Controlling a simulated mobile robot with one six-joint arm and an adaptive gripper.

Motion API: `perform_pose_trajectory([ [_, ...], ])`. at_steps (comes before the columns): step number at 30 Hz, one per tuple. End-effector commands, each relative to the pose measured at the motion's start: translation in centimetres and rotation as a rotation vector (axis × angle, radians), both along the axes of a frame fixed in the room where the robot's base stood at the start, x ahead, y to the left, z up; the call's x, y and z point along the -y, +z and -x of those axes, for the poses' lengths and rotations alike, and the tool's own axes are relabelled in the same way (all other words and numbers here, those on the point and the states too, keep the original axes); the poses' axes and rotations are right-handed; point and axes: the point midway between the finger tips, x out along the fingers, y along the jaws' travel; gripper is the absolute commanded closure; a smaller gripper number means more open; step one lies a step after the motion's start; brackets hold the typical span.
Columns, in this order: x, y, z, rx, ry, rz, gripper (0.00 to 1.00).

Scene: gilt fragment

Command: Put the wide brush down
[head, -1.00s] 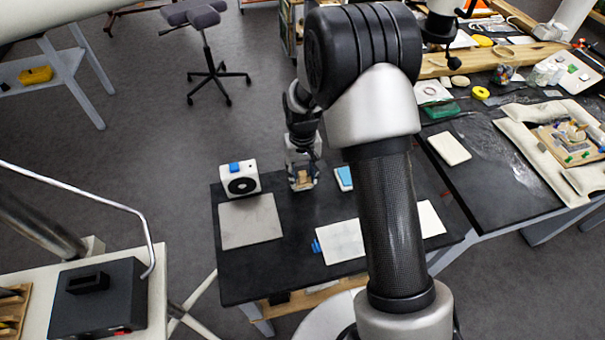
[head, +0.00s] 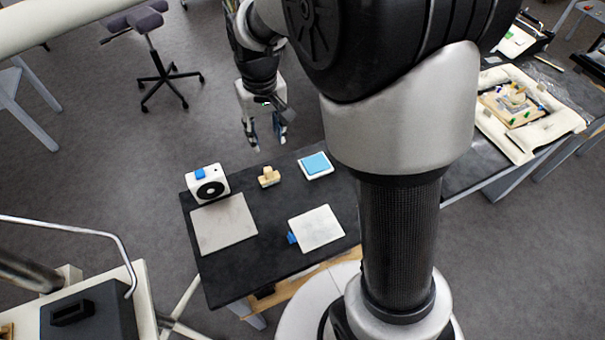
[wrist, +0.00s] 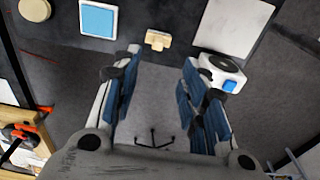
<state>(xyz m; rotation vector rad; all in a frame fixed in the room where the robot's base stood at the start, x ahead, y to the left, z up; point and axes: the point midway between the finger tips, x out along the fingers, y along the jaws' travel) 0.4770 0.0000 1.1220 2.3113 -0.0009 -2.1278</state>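The wide brush (head: 269,177), a small pale wooden piece, rests on the black table (head: 225,275) between the white box with a dark round face and the blue-topped white tray. It also shows in the wrist view (wrist: 157,40), beyond the fingertips and apart from them. My gripper (head: 266,146) hangs above the table's far edge, open and empty. In the wrist view my gripper's (wrist: 160,65) two blue-padded fingers stand wide apart with only floor between them.
The white box (head: 208,184) stands left of the brush, the blue-topped tray (head: 315,165) right of it. A grey plate (head: 224,224) and a white plate (head: 317,229) lie nearer. A side table (head: 470,172) with a cushioned work piece (head: 520,110) is at right.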

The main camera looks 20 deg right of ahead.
Motion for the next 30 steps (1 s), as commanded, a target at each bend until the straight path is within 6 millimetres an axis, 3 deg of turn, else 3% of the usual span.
perform_pose_trajectory([
  [1, 0.0, 2.5, 1.8, 0.034, 0.0, 0.0, 0.6],
  [3, 0.0, 5.1, 4.3, 0.07, 0.0, 0.0, 0.6],
  [7, 0.1, 8.7, 9.3, 0.137, -0.001, 0.0, 0.6],
  [12, 0.1, 11.0, 16.1, 0.223, -0.001, 0.001, 0.6],
  [16, 0.1, 11.3, 20.1, 0.276, -0.002, 0.001, 0.6],
  [22, 0.1, 10.8, 23.2, 0.319, -0.002, 0.001, 0.6],
  [30, 0.1, 10.7, 23.6, 0.323, -0.002, 0.001, 0.6],
])
